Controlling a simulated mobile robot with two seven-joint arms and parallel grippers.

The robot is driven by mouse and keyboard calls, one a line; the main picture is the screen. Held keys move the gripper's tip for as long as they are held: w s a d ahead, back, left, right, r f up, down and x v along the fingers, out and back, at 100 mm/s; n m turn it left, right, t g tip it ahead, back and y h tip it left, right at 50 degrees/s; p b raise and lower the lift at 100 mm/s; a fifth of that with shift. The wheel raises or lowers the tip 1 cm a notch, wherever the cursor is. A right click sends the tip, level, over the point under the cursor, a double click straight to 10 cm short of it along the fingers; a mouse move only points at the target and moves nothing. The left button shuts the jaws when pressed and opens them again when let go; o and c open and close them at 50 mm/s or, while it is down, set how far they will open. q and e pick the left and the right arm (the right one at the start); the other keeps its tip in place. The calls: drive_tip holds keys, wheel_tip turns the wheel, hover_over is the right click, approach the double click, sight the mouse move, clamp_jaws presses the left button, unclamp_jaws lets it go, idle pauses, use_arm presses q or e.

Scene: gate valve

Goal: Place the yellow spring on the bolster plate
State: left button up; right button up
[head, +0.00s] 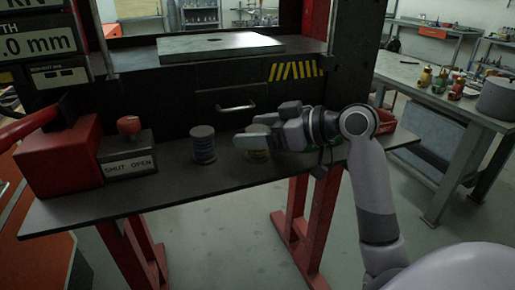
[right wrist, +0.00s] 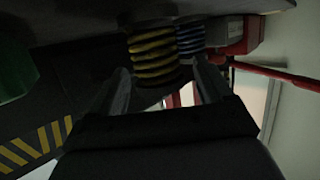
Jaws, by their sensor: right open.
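The yellow spring (head: 257,155) stands on the dark shelf, mostly hidden behind my right gripper in the head view. In the right wrist view its yellow coils (right wrist: 153,55) show ahead of the gripper, in the gap between the fingers. My right gripper (head: 250,134) is open, its fingers pointing left at the spring; in the wrist view the fingers (right wrist: 165,88) lie to either side of it. I cannot tell whether they touch it. The bolster plate (head: 220,46) is a bare grey slab with a central hole, higher up and behind. My left gripper is not in view.
A blue spring (head: 203,146) stands left of the yellow one and shows behind it in the wrist view (right wrist: 189,40). A SHUT/OPEN valve box (head: 126,155) and a red block (head: 62,160) are at left. A red bin (head: 386,121) is at right. A drawer handle (head: 236,107) sticks out behind.

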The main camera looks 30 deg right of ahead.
drive_tip(key=shift+r, duration=0.1)
clamp_jaws()
